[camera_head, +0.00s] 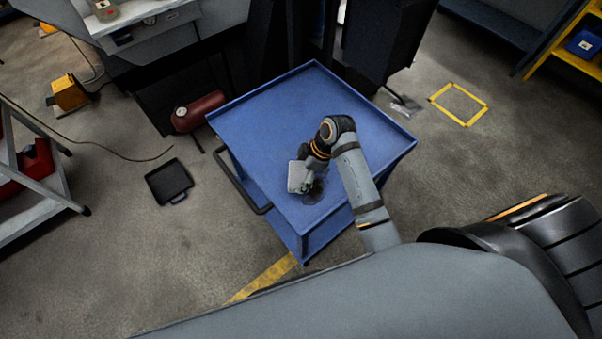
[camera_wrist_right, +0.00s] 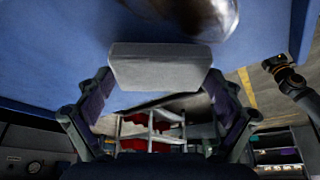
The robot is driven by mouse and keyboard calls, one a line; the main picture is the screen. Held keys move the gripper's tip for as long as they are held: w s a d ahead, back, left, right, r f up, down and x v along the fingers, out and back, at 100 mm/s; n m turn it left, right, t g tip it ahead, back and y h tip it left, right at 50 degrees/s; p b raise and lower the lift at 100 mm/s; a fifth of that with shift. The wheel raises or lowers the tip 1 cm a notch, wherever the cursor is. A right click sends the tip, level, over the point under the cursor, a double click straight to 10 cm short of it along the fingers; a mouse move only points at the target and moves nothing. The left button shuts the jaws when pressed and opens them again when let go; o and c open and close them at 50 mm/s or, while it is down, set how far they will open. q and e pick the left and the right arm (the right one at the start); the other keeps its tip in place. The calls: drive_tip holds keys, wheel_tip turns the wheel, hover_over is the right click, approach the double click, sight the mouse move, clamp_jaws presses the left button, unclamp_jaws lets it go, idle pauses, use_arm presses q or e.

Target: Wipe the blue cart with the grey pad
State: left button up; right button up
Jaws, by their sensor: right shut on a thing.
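The blue cart (camera_head: 270,120) stands in the middle of the head view, its flat top bare except for a dark smudge (camera_head: 315,193) near the front edge. My right arm reaches over the top from the front right. My right gripper (camera_head: 306,174) is shut on the grey pad (camera_head: 297,180), beside the smudge. In the right wrist view the grey pad (camera_wrist_right: 160,68) sits between the two fingers, with the blue top (camera_wrist_right: 50,50) and a dark shiny patch (camera_wrist_right: 205,15) beyond it. I cannot tell whether the pad touches the top. My left gripper is not in view.
A dark handle (camera_head: 240,185) runs along the cart's left side. A black tray (camera_head: 168,182) and a red cylinder (camera_head: 198,111) lie on the floor to the left. Dark machinery stands behind the cart. A yellow floor square (camera_head: 460,104) is at right, with open floor around it.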

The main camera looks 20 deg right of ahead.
drive_tip(key=shift+f, duration=0.1)
drive_tip(key=shift+f, duration=0.95)
idle(0.5)
drive_tip(key=shift+s+d+r+p, duration=0.15)
drive_tip(key=shift+s+d+p, duration=0.05)
drive_tip(key=shift+s+p, duration=0.4)
drive_tip(key=shift+s+d+r+p, duration=0.2)
drive_tip(key=shift+s+p, duration=0.25)
drive_tip(key=shift+p, duration=0.2)
drive_tip(key=shift+s+d+f+p, duration=0.1)
drive_tip(key=shift+s+p, duration=0.2)
drive_tip(key=shift+s, duration=0.05)
drive_tip(key=shift+s+d+f, duration=0.1)
drive_tip(key=shift+s+f, duration=0.05)
drive_tip(key=shift+s, duration=0.05)
